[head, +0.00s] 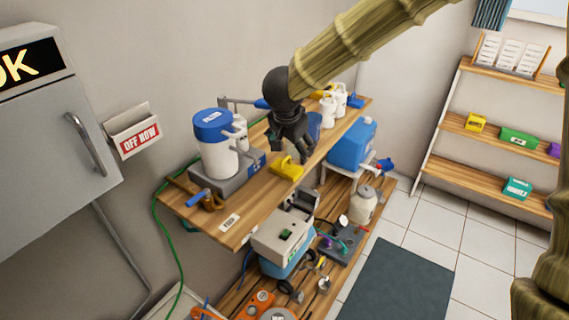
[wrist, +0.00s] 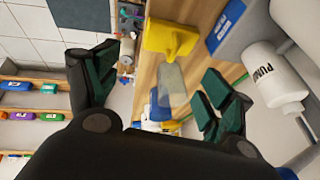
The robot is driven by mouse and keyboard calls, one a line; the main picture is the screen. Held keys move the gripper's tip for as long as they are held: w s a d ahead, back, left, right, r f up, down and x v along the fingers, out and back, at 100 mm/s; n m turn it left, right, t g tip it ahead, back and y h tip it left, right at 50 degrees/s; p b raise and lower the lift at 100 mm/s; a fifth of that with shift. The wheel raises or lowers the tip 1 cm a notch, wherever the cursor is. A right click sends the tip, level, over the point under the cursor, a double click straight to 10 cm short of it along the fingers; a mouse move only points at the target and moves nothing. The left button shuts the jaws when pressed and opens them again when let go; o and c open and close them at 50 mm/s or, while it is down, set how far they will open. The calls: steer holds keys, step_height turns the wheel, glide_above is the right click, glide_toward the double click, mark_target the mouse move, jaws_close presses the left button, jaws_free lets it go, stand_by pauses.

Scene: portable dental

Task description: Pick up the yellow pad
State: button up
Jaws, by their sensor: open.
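The yellow pad (head: 287,168) lies on the upper wooden shelf, near its front edge, and has a raised handle-like part on top. It also shows in the wrist view (wrist: 168,38), at the top centre, beyond the fingertips. My gripper (head: 288,150) is just above and beside the pad in the head view. I cannot tell whether a finger touches the pad.
A white pump container with a blue lid (head: 215,145) stands on a grey base left of the pad. A blue box (head: 352,145) and white bottles (head: 328,108) are farther right. A rack (head: 500,125) stands at far right.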

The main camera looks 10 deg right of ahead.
glide_toward(293, 167)
steer(key=shift+w+d+f, duration=0.1)
steer(key=shift+w+f, duration=0.5)
steer(key=shift+f, duration=0.15)
steer(key=shift+w+d+f, duration=0.1)
steer(key=shift+d+f, duration=0.05)
steer(key=shift+f, duration=0.45)
steer(key=x, duration=0.4)
steer(key=shift+f, duration=0.15)
steer(key=shift+c, duration=0.3)
steer(key=c, duration=1)
